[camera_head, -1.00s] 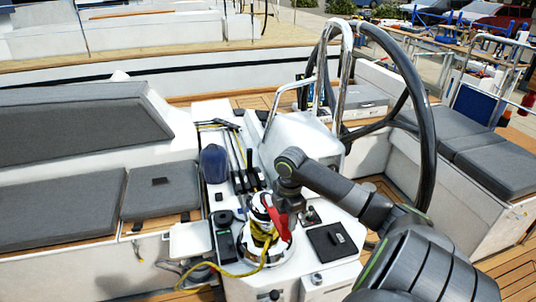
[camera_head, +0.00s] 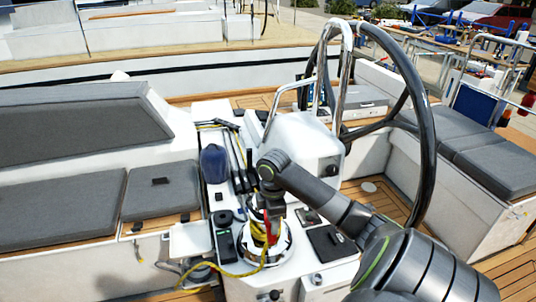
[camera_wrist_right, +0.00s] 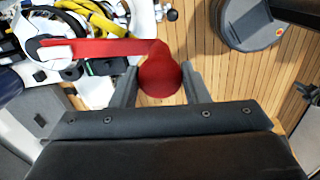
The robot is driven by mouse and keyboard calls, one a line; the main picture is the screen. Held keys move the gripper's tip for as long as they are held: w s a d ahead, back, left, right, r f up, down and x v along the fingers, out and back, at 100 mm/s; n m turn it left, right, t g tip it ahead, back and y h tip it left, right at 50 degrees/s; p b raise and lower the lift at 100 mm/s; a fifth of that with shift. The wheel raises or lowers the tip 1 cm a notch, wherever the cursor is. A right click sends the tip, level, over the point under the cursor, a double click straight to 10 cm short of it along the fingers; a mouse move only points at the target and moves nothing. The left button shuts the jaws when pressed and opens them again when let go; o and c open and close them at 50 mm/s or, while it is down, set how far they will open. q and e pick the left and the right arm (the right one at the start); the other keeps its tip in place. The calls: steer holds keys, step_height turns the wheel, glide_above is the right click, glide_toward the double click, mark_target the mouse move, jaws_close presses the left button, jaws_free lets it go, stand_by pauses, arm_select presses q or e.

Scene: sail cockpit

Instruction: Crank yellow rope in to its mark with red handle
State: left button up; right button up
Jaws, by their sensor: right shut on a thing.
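The red handle (camera_head: 267,226) sits on top of the winch (camera_head: 283,246) and is partly hidden by my right gripper in the head view. In the right wrist view its red arm (camera_wrist_right: 95,49) runs from the winch's white top to a round red knob. My right gripper (camera_wrist_right: 160,88) is shut on that knob, one finger on each side. The yellow rope (camera_head: 236,272) wraps the drum and its tail drops over the console edge to the left. I cannot make out the mark on the rope. My left gripper is out of view.
A black-rimmed steering wheel (camera_head: 426,130) stands right of the winch, behind my right arm. A blue-covered winch (camera_head: 214,163) and a row of dark levers (camera_head: 240,160) stand behind it. A dark square panel (camera_head: 330,243) lies to its right.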

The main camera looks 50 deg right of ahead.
steer(key=w+a+m, duration=0.2)
steer(key=w+a, duration=0.1)
steer(key=shift+w, duration=0.1)
stand_by(0.3)
steer(key=w+a+m, duration=0.2)
steer(key=w+m, duration=0.1)
steer(key=shift+w, duration=0.3)
steer(key=w, duration=0.1)
steer(key=w+a+m, duration=0.1)
steer(key=w+m, duration=0.1)
steer(key=w, duration=0.1)
steer(key=shift+a, duration=0.25)
